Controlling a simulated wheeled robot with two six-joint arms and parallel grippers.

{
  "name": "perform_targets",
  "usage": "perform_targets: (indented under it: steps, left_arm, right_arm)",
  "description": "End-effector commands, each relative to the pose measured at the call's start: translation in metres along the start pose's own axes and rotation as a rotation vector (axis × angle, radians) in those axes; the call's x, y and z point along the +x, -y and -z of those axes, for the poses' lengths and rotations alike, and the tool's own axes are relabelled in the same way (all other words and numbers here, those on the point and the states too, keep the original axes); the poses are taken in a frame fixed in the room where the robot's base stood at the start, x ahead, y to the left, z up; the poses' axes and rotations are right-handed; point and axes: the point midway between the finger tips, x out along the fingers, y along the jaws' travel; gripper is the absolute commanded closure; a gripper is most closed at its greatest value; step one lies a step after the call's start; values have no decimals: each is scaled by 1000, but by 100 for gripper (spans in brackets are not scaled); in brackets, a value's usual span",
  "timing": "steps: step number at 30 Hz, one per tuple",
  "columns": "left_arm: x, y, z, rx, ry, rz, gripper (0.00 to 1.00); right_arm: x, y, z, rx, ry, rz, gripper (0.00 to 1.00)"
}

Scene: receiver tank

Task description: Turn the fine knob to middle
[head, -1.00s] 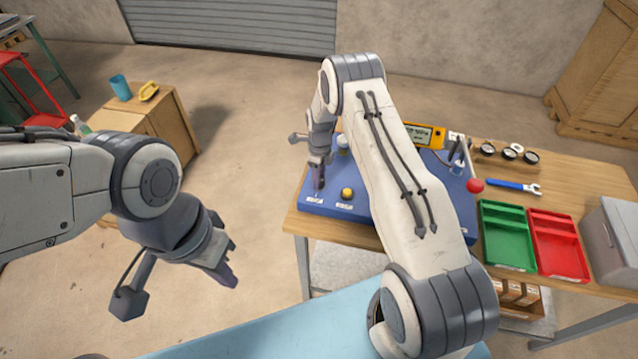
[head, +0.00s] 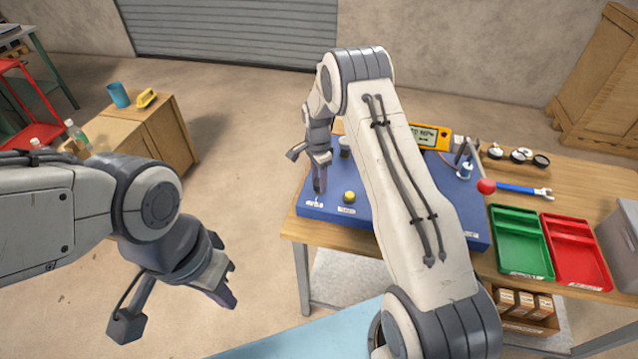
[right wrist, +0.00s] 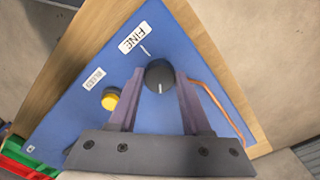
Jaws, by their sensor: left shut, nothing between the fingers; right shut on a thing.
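The fine knob (right wrist: 158,75) is dark and round, on a blue panel (right wrist: 72,110) beside the label FINE (right wrist: 133,37). A white mark on its face points toward my gripper's base, away from the white line on the panel near the label. My right gripper (right wrist: 159,80) is shut on the knob, one finger on each side. In the head view my right gripper (head: 319,188) reaches down to the front left of the panel, and its fingers hide the knob. My left gripper (head: 229,285) is shut and empty, over the floor left of the workbench.
A yellow knob (right wrist: 110,98) sits close beside my right gripper's finger. A red-tipped lever (head: 486,186), a yellow-framed display (head: 430,136), a blue wrench (head: 522,190), a green tray (head: 523,243) and a red tray (head: 578,250) are further right. My right arm covers much of the panel.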

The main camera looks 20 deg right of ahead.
Motion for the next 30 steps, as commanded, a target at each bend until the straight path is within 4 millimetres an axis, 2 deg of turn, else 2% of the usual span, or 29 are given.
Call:
perform_targets:
  steps: [12, 30]
  left_arm:
    - [18, 1, -1, 1, 0, 0, 100]
    - [32, 2, -2, 1, 0, 0, 100]
  right_arm:
    - [1, 0, 0, -395, -15, 1, 100]
    - [0, 0, -1, -963, -37, 2, 100]
